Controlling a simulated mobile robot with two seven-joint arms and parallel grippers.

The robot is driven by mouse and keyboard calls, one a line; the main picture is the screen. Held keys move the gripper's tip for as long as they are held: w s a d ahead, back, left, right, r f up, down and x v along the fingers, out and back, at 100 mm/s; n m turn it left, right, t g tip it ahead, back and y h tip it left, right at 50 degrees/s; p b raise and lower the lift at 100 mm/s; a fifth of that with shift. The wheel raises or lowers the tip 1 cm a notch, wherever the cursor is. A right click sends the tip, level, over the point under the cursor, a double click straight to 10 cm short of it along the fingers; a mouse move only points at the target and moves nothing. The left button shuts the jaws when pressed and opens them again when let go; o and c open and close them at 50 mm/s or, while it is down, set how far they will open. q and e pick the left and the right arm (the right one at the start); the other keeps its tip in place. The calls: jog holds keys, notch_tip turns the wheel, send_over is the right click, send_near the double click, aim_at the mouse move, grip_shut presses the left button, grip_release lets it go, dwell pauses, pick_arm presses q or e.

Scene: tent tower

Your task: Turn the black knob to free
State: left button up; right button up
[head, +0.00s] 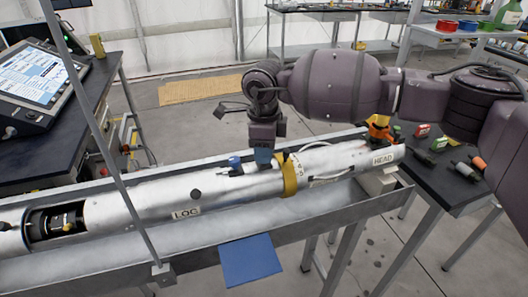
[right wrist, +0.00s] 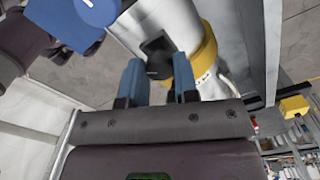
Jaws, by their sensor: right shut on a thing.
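The silver tube (head: 135,203) lies along a metal trough, with a yellow band (head: 290,174) around it. My right gripper (head: 263,158) points down at the tube just left of the band. In the right wrist view, its two blue fingers (right wrist: 158,78) stand on either side of a black knob (right wrist: 158,58) on the tube, close to the band, and are shut on it. In the head view the gripper hides this knob, and its setting cannot be read. My left gripper does not show in the head view.
A thin upright post (head: 105,140) crosses the view at left. A blue panel (head: 250,260) hangs at the trough's front. A tablet console (head: 40,75) and a side table with small parts (head: 455,190) flank the tube.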

jog(key=n+b, duration=0.1)
jog(key=n, duration=0.3)
jog(key=shift+f+b, duration=0.1)
jog(key=shift+b, duration=0.2)
jog(key=shift+n+b, duration=0.5)
jog(key=shift+n, duration=1)
jog(key=shift+r, duration=0.2)
jog(key=o, duration=0.7)
jog(key=shift+c, duration=0.2)
notch_tip(320, 180, up, 11)
jog(key=shift+f, duration=0.15)
